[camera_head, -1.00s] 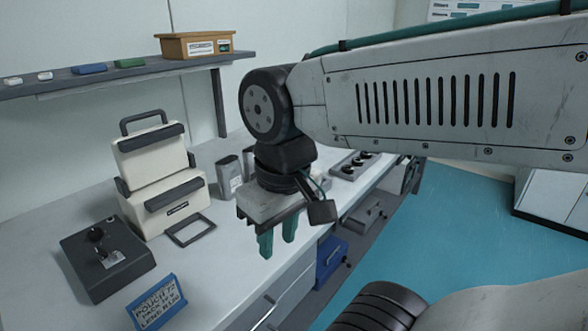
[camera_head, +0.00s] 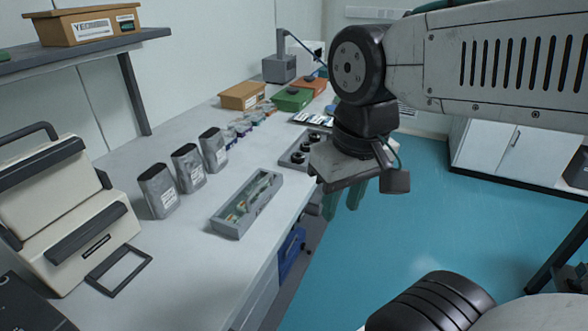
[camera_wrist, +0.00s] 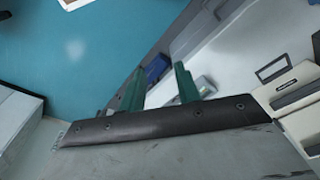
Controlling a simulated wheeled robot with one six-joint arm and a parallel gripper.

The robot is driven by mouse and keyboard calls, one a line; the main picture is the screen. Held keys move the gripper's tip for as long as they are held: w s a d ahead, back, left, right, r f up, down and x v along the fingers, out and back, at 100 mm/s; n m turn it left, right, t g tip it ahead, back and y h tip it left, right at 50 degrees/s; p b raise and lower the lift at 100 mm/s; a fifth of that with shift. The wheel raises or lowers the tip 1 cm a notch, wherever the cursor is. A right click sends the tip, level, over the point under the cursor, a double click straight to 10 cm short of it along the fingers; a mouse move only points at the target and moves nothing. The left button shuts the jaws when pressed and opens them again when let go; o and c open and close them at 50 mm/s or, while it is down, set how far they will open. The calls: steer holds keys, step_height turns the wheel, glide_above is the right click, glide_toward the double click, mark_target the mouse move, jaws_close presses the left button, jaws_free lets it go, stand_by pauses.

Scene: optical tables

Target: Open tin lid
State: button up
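Three upright grey tins with white labels and dark tops stand in a row on the bench (camera_head: 120,285) in the head view: a near tin (camera_head: 158,190), a middle tin (camera_head: 188,167) and a far tin (camera_head: 214,150). I cannot tell which is the task's tin, or whether the dark tops are lids. My gripper (camera_head: 347,193) hangs right of the tins, past the bench's front edge and over the blue floor. Its green fingers are apart and empty; they also show in the wrist view (camera_wrist: 158,82). No tin is recognisable in the wrist view.
A grey tray (camera_head: 228,227) with small parts lies right of the tins. A cream case (camera_head: 65,215) and a dark frame (camera_head: 118,271) are at left. A black-knobbed block (camera_head: 297,160) is near the gripper. Bins stand farther back. A shelf (camera_head: 75,56) overhangs at upper left.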

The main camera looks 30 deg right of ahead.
steer(key=w+m, duration=0.5)
steer(key=w, duration=0.9)
steer(key=m+y, duration=0.1)
steer(key=m, duration=0.5)
glide_toward(260, 184)
steer(key=f, duration=0.5)
steer(key=w+f, duration=0.1)
steer(key=f, duration=0.1)
steer(key=shift+a+f, duration=0.3)
steer(key=shift+f, duration=0.05)
jaws_close()
